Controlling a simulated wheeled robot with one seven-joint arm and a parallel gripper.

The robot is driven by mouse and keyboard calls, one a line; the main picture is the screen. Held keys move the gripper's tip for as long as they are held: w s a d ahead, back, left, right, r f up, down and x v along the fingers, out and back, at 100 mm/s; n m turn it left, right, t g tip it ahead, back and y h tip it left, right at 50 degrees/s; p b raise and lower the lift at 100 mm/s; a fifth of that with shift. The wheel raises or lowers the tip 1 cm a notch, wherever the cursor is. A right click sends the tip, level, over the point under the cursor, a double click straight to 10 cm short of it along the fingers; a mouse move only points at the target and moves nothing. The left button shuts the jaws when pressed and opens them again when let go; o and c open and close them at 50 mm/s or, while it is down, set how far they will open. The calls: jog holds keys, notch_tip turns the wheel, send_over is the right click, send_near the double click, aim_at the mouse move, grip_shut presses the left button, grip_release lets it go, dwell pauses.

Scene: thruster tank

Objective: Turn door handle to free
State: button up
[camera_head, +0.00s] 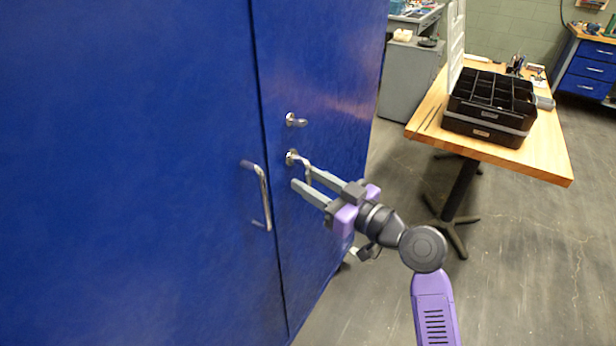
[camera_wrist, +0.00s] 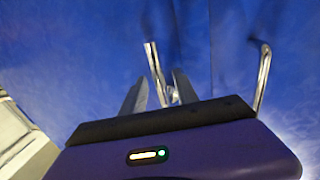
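The blue cabinet door (camera_head: 335,85) carries a short silver lever handle (camera_head: 303,160) on a round mount, near the seam between the two doors. My gripper (camera_head: 304,178) is at this handle, with its two grey fingers apart. In the wrist view the silver handle (camera_wrist: 154,68) shows between and beyond the open fingers (camera_wrist: 158,88). I cannot tell whether either finger touches it. The lower end of the handle is partly hidden by the gripper.
A small silver latch (camera_head: 296,120) sits above the handle. A long pull bar (camera_head: 264,195) is on the left door (camera_head: 130,170), and it also shows in the wrist view (camera_wrist: 263,78). A wooden table (camera_head: 555,160) with black bins (camera_head: 490,110) stands at right. Floor between is open.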

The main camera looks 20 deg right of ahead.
jog(key=shift+w+a, duration=0.15)
jog(key=shift+w, duration=0.3)
jog(key=shift+c, duration=0.3)
grip_shut()
dwell(0.9)
